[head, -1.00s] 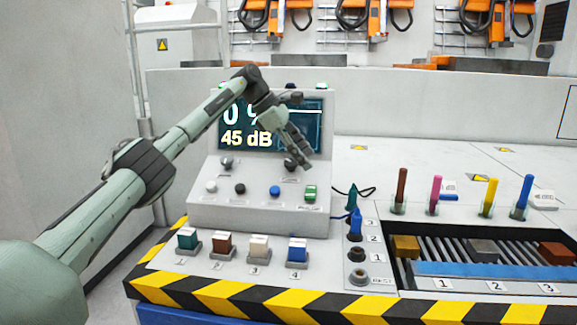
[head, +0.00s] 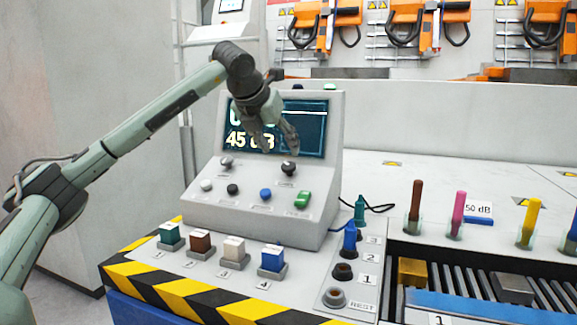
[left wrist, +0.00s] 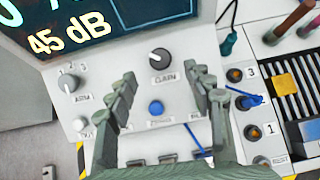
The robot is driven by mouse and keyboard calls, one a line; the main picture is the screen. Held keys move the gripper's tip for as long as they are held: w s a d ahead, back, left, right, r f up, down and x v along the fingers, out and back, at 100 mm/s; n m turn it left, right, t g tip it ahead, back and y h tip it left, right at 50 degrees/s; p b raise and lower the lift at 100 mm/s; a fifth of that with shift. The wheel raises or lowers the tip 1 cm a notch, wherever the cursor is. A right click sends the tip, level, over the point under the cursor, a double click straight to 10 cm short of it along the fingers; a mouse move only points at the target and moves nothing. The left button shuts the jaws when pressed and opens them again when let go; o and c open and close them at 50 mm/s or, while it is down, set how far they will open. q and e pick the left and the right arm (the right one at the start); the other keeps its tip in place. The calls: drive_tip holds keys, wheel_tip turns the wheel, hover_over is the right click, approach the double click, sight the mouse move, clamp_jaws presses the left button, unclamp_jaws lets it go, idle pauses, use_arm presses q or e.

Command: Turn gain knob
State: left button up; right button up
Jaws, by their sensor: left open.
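The gain knob (head: 289,168) is a dark round knob at the right of the console's sloped panel, under the screen. In the left wrist view the knob (left wrist: 160,58) sits beyond and between my open fingers, with a pale pointer mark towards the upper left. My left gripper (head: 278,147) is open and empty. It hangs in front of the screen, just above the knob, apart from it. Both fingers show in the left wrist view (left wrist: 170,88). The screen (head: 305,130) reads 45 dB; its upper line is partly hidden by my gripper. My right gripper is not in view.
A second knob (head: 226,163) is at the panel's left. Small buttons, a blue one (head: 265,195) and a green switch (head: 303,200) lie below. Coloured block buttons (head: 234,248) line the front ledge. A blue plug (head: 350,236) and coloured handles (head: 458,213) stand at right.

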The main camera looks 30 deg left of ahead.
sight(288, 164)
use_arm(q)
drive_tip(key=x, duration=0.7)
drive_tip(key=shift+w+a+f, duration=0.1)
drive_tip(key=shift+w+f, duration=0.1)
drive_tip(key=shift+f, duration=0.05)
drive_tip(key=c, duration=1.1)
